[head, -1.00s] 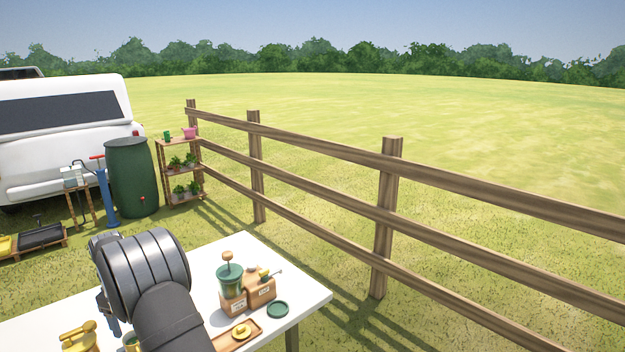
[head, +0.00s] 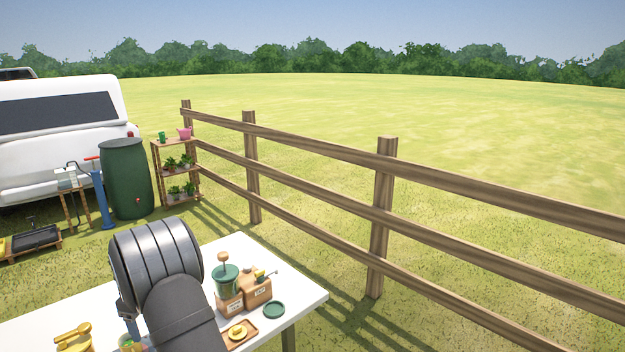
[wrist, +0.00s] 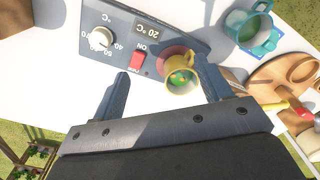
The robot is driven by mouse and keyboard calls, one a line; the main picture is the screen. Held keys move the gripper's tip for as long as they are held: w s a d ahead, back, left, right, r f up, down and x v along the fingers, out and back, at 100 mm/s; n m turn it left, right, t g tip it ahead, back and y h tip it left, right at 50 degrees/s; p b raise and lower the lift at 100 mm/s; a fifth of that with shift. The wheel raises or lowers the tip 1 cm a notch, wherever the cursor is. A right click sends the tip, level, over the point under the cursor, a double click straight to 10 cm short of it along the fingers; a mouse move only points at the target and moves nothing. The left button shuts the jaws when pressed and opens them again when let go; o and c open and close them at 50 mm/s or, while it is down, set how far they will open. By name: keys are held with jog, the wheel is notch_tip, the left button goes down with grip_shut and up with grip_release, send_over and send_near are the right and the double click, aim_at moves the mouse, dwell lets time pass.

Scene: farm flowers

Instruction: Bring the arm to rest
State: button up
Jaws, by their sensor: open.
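In the wrist view my gripper (wrist: 162,95) is open, with its two fingers spread apart above the white table. A small yellow cup (wrist: 179,78) with green contents shows between and beyond the fingertips. I cannot tell its exact distance from them, and nothing is held. In the head view my dark arm hides the gripper and part of the white table (head: 312,292).
A grey control panel (wrist: 150,22) with a dial and red switch lies beyond the fingers. A teal cup (wrist: 252,30) and wooden boards (wrist: 285,75) are at right. In the head view, a green pot (head: 226,282), wooden boxes (head: 257,291) and green saucer (head: 274,310) stand right of my arm.

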jog(key=w+d+r, duration=0.2)
jog(key=d+r, duration=0.2)
jog(key=d, duration=0.2)
jog(key=s+a+f+n, duration=0.1)
jog(key=s+a, duration=0.6)
jog(key=s, duration=0.4)
jog(key=s+a+f+n, duration=0.1)
jog(key=s+a, duration=0.7)
jog(key=s, duration=0.4)
jog(key=s+a+f, duration=0.3)
jog(key=s+a, duration=0.1)
jog(key=a, duration=0.1)
jog(key=s+a+f, duration=0.2)
jog(key=shift+s+a+f, duration=0.25)
jog(key=shift+s+f, duration=0.05)
jog(key=w+d+r, duration=0.3)
jog(key=w+d, duration=0.3)
jog(key=w, duration=0.2)
jog(key=w+d+r, duration=0.3)
jog(key=w+d, duration=0.3)
jog(key=w, duration=0.2)
jog(key=shift+r+m, duration=0.25)
jog(key=shift+m, duration=0.15)
jog(key=shift+d, duration=0.1)
